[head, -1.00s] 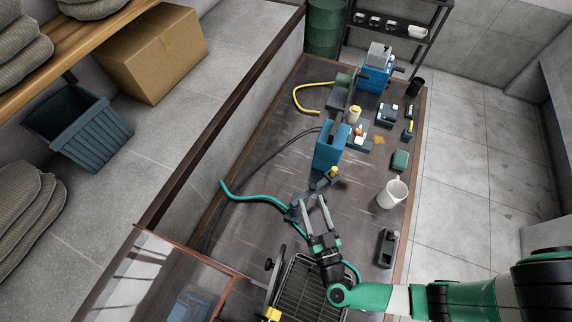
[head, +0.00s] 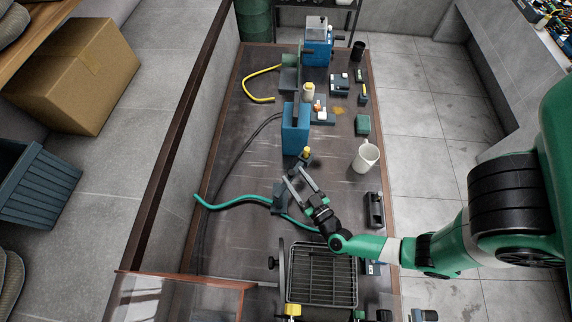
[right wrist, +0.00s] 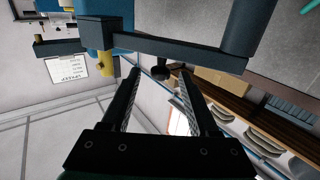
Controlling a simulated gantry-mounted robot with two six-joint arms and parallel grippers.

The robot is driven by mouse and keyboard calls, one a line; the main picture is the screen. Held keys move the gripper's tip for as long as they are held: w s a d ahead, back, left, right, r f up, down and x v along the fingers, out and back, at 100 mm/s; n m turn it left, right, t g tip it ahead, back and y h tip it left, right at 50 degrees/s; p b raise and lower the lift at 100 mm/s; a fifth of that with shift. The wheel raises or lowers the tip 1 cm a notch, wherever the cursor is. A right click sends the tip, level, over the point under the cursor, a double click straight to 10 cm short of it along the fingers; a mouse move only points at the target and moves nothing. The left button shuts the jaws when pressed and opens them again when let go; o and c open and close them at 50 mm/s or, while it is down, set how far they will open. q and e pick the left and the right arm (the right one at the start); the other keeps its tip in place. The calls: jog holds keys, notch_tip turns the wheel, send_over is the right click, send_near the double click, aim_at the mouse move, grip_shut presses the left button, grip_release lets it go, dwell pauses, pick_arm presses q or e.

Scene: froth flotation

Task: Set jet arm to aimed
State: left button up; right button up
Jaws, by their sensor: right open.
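What I take for the jet arm is a dark grey bar on a small upright stand (head: 280,196), joined by a green hose (head: 232,204). In the right wrist view a dark bar (right wrist: 175,46) crosses just beyond my fingertips, with a block at its left end and a thick dark post at its right. A yellow-topped part (head: 306,153) stands past it, in front of the blue cell (head: 295,130). My right gripper (head: 294,174) is open and empty, its fingers pointing at the bar. I cannot tell whether they touch it. My left gripper is not seen.
A white mug (head: 366,157) and a dark holder (head: 374,210) stand to the right. A wire rack (head: 322,275) lies in front. A blue machine (head: 317,48) and a yellow hose (head: 253,85) are at the back. The bench's left strip is mostly free except for hoses.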

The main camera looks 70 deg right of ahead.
jog(key=x, duration=0.5)
jog(key=shift+w+d+b, duration=0.25)
jog(key=shift+w+b, duration=0.05)
jog(key=shift+b, duration=0.05)
jog(key=shift+c, duration=0.3)
grip_shut()
dwell(0.7)
